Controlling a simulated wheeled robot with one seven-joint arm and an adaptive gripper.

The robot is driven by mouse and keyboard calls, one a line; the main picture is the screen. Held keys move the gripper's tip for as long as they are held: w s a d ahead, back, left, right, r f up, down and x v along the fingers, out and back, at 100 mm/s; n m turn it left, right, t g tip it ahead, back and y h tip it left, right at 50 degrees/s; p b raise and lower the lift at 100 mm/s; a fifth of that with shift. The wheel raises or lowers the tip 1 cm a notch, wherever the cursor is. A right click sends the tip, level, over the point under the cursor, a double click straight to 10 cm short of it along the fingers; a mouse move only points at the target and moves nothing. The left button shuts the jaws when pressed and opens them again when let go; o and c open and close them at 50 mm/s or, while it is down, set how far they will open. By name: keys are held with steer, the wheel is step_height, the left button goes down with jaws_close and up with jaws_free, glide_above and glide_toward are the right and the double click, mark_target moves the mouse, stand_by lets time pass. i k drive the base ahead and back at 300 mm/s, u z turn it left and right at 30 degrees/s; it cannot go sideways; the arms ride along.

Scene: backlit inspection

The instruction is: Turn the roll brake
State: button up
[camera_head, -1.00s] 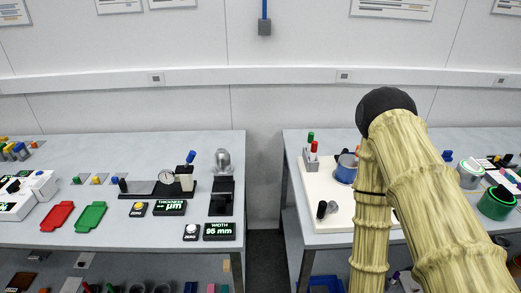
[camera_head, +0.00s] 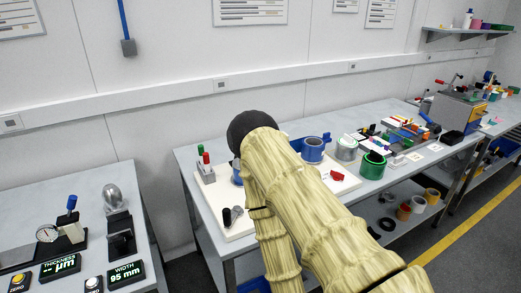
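A white board (camera_head: 212,202) lies on the right-hand table. On it are a blue round part (camera_head: 236,174), partly hidden by my arm, a black knob with a grey piece (camera_head: 228,215), a blue ring-shaped roll holder (camera_head: 314,148) and a small red piece (camera_head: 337,175). I cannot tell for sure which of these is the roll brake. My arm, in a beige ribbed sleeve, crosses in front of the board and hides its middle. My gripper does not show.
A grey holder (camera_head: 205,172) with red and green-topped handles stands at the board's left corner. Grey (camera_head: 346,148) and green (camera_head: 373,166) rolls stand to the right. The left table (camera_head: 70,200) carries gauges and displays. A gap separates the tables.

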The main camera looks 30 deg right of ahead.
mark_target(337, 176)
steer(key=z, duration=0.9)
